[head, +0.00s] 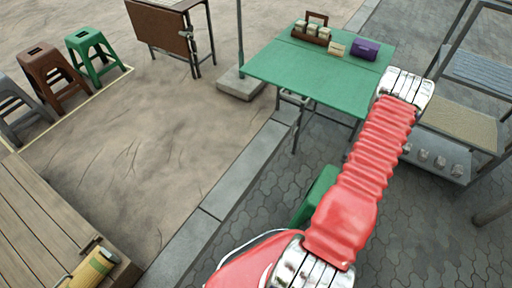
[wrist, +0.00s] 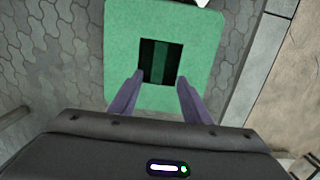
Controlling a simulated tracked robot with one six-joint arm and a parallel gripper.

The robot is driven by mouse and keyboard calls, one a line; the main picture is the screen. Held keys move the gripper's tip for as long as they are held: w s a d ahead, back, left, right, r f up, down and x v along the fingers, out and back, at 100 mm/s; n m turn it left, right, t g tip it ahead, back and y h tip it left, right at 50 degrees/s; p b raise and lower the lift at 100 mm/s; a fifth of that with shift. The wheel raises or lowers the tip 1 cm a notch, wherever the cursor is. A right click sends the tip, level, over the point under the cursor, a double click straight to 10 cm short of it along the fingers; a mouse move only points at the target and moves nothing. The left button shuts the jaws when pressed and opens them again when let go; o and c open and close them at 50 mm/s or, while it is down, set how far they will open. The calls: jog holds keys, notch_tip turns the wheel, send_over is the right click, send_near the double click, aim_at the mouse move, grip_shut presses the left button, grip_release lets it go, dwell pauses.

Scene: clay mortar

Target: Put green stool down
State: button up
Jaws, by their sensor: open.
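A green stool (head: 317,193) stands on the grey paving in front of the green table, partly hidden behind my red arm in the head view. In the wrist view its square green seat (wrist: 118,50) is seen from above, with a dark square hole in the middle. My gripper (wrist: 160,82) is open, its two purple fingers apart over the near part of the seat, by the hole's lower corners. I cannot tell whether the fingertips touch the seat. The gripper is not visible in the head view. Another green stool (head: 88,50) stands at the far left.
Brown (head: 52,72) and grey (head: 18,105) stools stand beside the far green stool. The green table (head: 320,72) holds a caddy and small boxes. A metal shelf (head: 455,125) stands right. A kerb (head: 200,222) divides paving from sand. A wooden deck (head: 45,225) lies lower left.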

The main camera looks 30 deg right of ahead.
jog(key=w+a+r+n+t+h, duration=0.15)
jog(key=w+a+r, duration=0.25)
jog(key=w+r, duration=0.45)
jog(key=w+a+r+n+g, duration=0.1)
jog(key=w+a+r+n, duration=0.3)
jog(key=r, duration=0.7)
jog(key=w+a+r+t, duration=0.1)
jog(key=w+a+r, duration=0.2)
jog(key=a+r, duration=0.45)
jog(key=w+a+r+t, duration=0.1)
jog(key=w+a+r, duration=0.2)
jog(key=a+r, duration=0.45)
jog(key=s+a+r+n+t, duration=0.1)
jog(key=s+a+r+n, duration=0.1)
jog(key=a+r, duration=0.5)
jog(key=s+a+r+n+t, duration=0.1)
jog(key=s+a+r+n, duration=0.1)
jog(key=a+r, duration=0.5)
jog(key=s+a+r+n+t, duration=0.1)
jog(key=s+a+r+n, duration=0.2)
jog(key=s+a, duration=0.8)
jog(key=a, duration=0.2)
jog(key=shift+a+y, duration=0.35)
